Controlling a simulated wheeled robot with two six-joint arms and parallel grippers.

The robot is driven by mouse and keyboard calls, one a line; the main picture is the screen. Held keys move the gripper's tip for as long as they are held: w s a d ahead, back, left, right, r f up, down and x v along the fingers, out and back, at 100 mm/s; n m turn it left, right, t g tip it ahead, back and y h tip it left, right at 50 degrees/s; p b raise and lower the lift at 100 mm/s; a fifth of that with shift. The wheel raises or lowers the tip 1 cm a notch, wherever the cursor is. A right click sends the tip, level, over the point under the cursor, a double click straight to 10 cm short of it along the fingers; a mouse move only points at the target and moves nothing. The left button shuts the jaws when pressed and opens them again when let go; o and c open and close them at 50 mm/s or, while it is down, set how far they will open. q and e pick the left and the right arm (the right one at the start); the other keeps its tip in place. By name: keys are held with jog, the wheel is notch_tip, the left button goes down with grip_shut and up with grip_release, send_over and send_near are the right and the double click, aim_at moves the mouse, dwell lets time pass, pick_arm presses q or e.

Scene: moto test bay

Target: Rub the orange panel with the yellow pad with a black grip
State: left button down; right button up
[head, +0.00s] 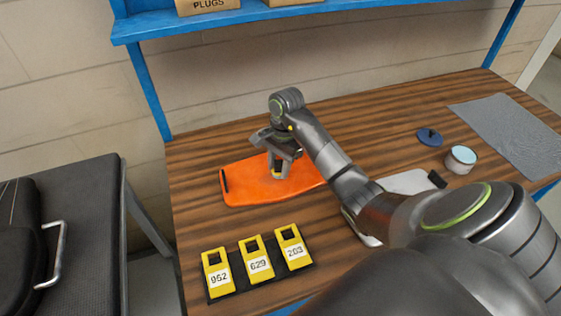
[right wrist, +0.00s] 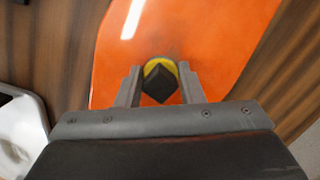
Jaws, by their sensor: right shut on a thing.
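The orange panel (head: 243,187) lies flat on the wooden bench, with a dark strip at its left end. It fills much of the right wrist view (right wrist: 205,40). My right gripper (head: 278,168) points down over the panel. It is shut on the black grip (right wrist: 160,84) of the yellow pad (right wrist: 152,65). In the head view only a sliver of the pad shows between the fingers, low over the panel; I cannot tell surely whether it touches. My right arm hides the panel's right part in the head view. My left gripper is not in view.
Yellow number tags (head: 258,266) lie on a black strip at the bench's front left. A white piece (head: 408,181) lies beside my right arm. A blue disc (head: 429,136), an open tin (head: 460,159) and a grey mat (head: 515,128) are at right. A blue shelf (head: 220,22) stands behind.

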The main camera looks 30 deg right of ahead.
aim_at(255, 180)
jog(key=shift+w+a+r+p, duration=0.15)
jog(key=shift+w+a, duration=0.1)
jog(key=shift+a, duration=0.5)
jog(key=shift+w+a+f+p, duration=0.15)
jog(key=shift+w+a, duration=0.1)
jog(key=shift+a, duration=0.45)
jog(key=shift+w+a, duration=0.25)
jog(key=shift+a, duration=0.7)
jog(key=shift+w+a, duration=0.25)
jog(key=shift+a, duration=0.65)
jog(key=shift+d, duration=0.2)
jog(key=shift+s+d+f+b, duration=0.15)
jog(key=shift+s+d, duration=0.25)
jog(key=shift+d, duration=0.7)
jog(key=shift+s+d+r+b, duration=0.15)
jog(key=shift+s+d, duration=0.2)
jog(key=shift+d, duration=0.7)
jog(key=shift+s+d, duration=0.2)
jog(key=shift+d, duration=0.5)
jog(key=shift+s+d, duration=0.15)
jog(key=shift+d, duration=0.55)
notch_tip(255, 180, up, 6)
jog(key=p, duration=0.5)
jog(key=shift+r+p, duration=0.1)
jog(key=shift+p, duration=0.25)
